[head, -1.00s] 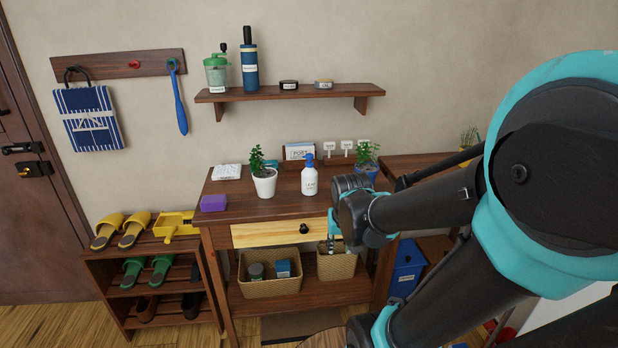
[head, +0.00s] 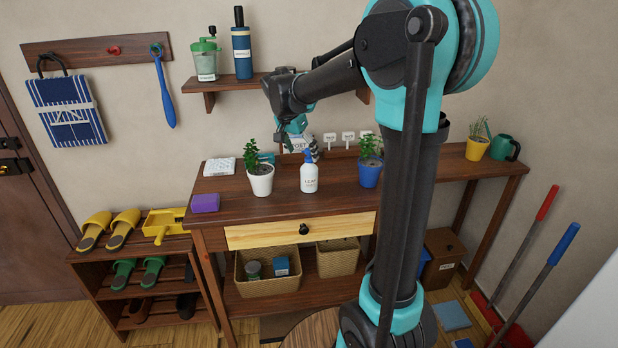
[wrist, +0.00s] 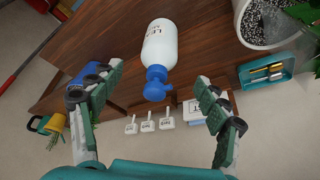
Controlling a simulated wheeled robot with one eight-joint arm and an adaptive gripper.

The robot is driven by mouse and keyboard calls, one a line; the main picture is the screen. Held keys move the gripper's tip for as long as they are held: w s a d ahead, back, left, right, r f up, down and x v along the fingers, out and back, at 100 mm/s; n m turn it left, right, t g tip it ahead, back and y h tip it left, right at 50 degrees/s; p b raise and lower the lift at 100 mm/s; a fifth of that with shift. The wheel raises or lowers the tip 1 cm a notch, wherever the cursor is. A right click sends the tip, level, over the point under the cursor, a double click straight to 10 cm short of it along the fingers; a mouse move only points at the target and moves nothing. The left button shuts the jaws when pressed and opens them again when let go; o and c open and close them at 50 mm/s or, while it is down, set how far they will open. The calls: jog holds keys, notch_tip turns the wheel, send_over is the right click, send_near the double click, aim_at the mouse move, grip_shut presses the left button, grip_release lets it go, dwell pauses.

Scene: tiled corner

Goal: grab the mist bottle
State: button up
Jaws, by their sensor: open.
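The mist bottle (head: 309,177) is white with a blue top and stands upright on the wooden table, between two potted plants. In the wrist view the bottle (wrist: 160,45) shows at the top centre, its blue head pointing down the picture. My gripper (head: 301,148) is above and just behind the bottle in the head view, pointing down. In the wrist view my gripper (wrist: 157,80) is open, one finger on each side of the bottle's blue head in the picture. The fingers do not appear to touch it. Exact depth is hard to tell.
A white-potted plant (head: 261,181) stands left of the bottle and a blue-potted plant (head: 369,174) right of it. Small white tags (head: 347,137) and a teal tray (wrist: 266,74) are nearby. A wall shelf (head: 225,82) hangs above. A purple block (head: 205,203) lies at the table's left.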

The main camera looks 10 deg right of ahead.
aim_at(308, 168)
jog(key=x, duration=1)
jog(key=shift+f, duration=0.25)
jog(key=c, duration=1.6)
jog(key=shift+r, duration=0.1)
